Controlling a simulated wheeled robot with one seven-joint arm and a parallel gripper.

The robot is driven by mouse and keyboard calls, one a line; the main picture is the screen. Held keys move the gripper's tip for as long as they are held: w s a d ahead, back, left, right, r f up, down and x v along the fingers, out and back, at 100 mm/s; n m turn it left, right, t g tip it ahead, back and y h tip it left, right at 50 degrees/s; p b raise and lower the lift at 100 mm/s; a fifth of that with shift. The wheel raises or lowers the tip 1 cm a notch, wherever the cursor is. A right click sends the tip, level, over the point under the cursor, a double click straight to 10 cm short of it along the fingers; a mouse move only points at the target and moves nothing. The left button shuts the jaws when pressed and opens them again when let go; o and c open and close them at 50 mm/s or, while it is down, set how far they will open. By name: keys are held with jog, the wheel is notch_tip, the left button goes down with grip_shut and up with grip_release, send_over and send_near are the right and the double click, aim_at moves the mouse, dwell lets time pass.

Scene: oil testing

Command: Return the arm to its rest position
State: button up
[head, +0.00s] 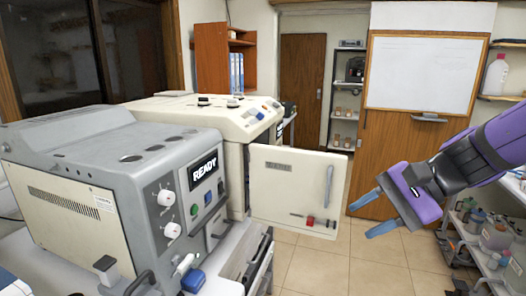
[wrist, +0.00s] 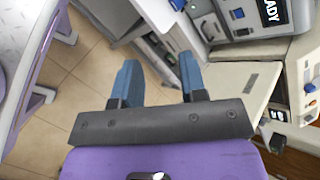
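My gripper (head: 374,213) is at the right of the head view, on my purple arm (head: 480,155). Its two blue fingers are spread apart with nothing between them. It hangs in the air to the right of the open cream door (head: 297,190) of the testing machine, apart from it in the picture. In the wrist view, my gripper (wrist: 158,80) also shows open and empty, with floor and machine fronts beyond the fingers.
A grey machine (head: 120,190) with a READY display stands at the left, a cream machine (head: 215,115) behind it. A shelf cart (head: 480,245) with bottles is at the lower right, below my arm. Tiled floor (head: 340,265) lies clear between. A whiteboard (head: 425,75) hangs behind.

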jog(key=s+d+r+n+t+h, duration=0.2)
jog(key=s+d+r+n+h, duration=0.1)
jog(key=s+d+n+h, duration=0.1)
jog(key=s+d+r+n+t+h, duration=0.2)
jog(key=d+h, duration=0.4)
jog(key=d, duration=0.3)
jog(key=s+r+n, duration=0.1)
jog(key=s+n, duration=0.1)
jog(key=shift+s+n, duration=0.2)
jog(key=shift+n, duration=0.1)
jog(key=shift+a+f, duration=0.1)
